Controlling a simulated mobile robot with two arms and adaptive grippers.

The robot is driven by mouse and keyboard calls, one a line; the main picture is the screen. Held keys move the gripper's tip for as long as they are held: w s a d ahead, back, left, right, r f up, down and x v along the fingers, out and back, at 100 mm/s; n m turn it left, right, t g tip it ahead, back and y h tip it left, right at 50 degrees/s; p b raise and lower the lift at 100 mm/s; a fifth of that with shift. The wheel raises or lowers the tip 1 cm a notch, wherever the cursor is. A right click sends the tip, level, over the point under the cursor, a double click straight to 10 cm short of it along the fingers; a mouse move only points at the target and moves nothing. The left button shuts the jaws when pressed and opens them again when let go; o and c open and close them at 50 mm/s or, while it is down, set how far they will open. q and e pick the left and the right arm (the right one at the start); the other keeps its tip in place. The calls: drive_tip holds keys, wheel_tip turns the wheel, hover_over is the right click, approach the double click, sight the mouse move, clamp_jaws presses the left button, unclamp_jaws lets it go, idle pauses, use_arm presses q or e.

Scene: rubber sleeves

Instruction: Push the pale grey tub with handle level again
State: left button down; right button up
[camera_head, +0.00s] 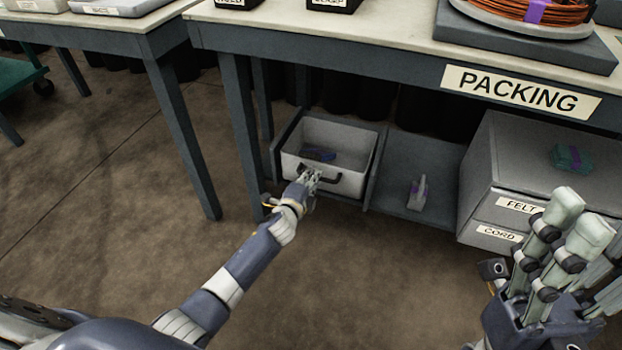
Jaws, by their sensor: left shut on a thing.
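The pale grey tub with handle (329,133) sits in a bay under the packing table, left of the low shelf's middle. Its dark handle (334,182) is on the front wall, facing me. A small dark blue item (319,154) lies inside the tub. My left gripper (312,178) is at the left part of the handle and is shut on it; the fingers hide that part. My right gripper (568,232) is in the right foreground, fingers raised and spread apart, with nothing between them.
The packing table (400,42) stands above the tub, with a leg (240,130) close to its left. A small grey item (418,192) stands on the low shelf (400,165). A grey drawer unit (483,180) is at right. The floor in front is clear.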

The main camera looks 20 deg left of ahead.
use_arm(q)
drive_tip(key=shift+w+r, duration=0.3)
drive_tip(key=shift+r, duration=0.35)
drive_tip(key=c, duration=1.7)
unclamp_jaws()
drive_tip(key=shift+o, duration=0.2)
drive_tip(key=shift+f, duration=0.1)
drive_tip(key=shift+s+f, duration=0.15)
drive_tip(key=shift+s, duration=0.1)
drive_tip(key=v, duration=1.1)
drive_tip(key=shift+s, duration=0.35)
